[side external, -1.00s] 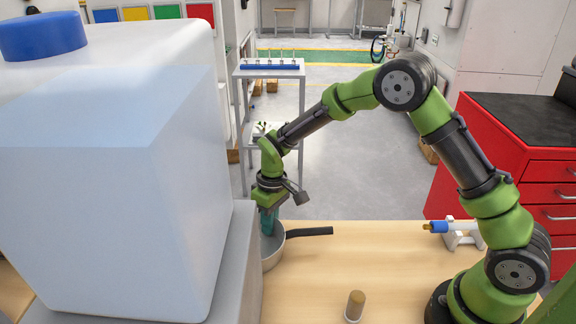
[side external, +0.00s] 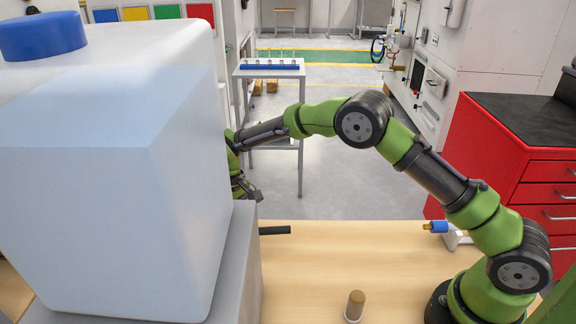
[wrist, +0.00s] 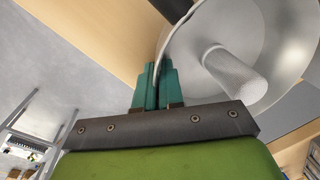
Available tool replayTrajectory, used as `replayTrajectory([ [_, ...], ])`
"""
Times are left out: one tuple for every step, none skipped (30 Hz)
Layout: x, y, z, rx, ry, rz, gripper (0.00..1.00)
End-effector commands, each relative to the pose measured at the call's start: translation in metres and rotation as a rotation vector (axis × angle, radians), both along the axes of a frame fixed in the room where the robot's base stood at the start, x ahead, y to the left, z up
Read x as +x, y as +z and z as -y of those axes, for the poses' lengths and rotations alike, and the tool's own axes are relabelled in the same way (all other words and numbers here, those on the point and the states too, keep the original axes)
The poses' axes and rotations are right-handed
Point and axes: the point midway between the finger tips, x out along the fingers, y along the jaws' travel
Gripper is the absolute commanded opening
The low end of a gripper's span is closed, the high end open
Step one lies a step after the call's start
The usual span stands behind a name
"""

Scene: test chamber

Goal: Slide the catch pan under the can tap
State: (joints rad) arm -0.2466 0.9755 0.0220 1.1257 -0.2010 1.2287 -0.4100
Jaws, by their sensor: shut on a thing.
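The large translucent white can (side external: 110,190) with a blue cap (side external: 42,36) fills the left of the side view on a grey stand (side external: 238,265). The catch pan's bowl is hidden behind them there; only its dark handle (side external: 274,230) sticks out right. In the wrist view the grey metal pan (wrist: 292,35) shows at upper right. My gripper (wrist: 155,75) has its teal fingers shut on the pan's rim. A pale cylinder (wrist: 235,75), apparently the can's tap, shows in front of the pan's inside. Its exact height over the pan is unclear. My fingers are hidden in the side view.
A small tan-topped cylinder (side external: 355,305) stands at the table's front. A blue-and-brass part (side external: 437,227) rests on a white holder (side external: 458,238) at right. The wooden table (side external: 340,260) between them is clear. A red drawer cabinet (side external: 540,175) stands behind at right.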

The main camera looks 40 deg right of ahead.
Motion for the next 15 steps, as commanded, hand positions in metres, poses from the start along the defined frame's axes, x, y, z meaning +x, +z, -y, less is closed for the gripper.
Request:
replayTrajectory([
  [0.0006,0.0004,-0.0006,0.0,0.0,0.001,0.0],
  [0.0006,0.0004,-0.0007,0.0,0.0,0.001,0.0],
  [0.0006,0.0005,-0.0008,0.0,0.0,0.001,0.0],
  [0.0006,0.0005,-0.0008,0.0,0.0,0.001,0.0],
  [0.0006,0.0005,-0.0008,0.0,0.0,0.001,0.0],
  [0.0006,0.0005,-0.0008,0.0,0.0,0.001,0.0],
  [0.0006,0.0005,-0.0008,0.0,0.0,0.001,0.0],
  [0.0006,0.0005,-0.0008,0.0,0.0,0.001,0.0],
  [0.0006,0.0006,-0.0008,0.0,0.0,0.001,0.1],
  [0.0005,0.0005,-0.0008,0.0,0.001,0.001,0.15],
  [0.0005,0.0005,-0.0008,0.0,0.001,0.001,0.2],
  [0.0005,0.0005,-0.0008,0.0,0.001,0.001,0.26],
  [0.0005,0.0005,-0.0007,0.0,0.001,0.001,0.3],
  [0.0005,0.0004,-0.0007,0.0,0.001,0.001,0.35],
  [0.0004,0.0004,-0.0007,0.0,0.001,0.001,0.37],
])
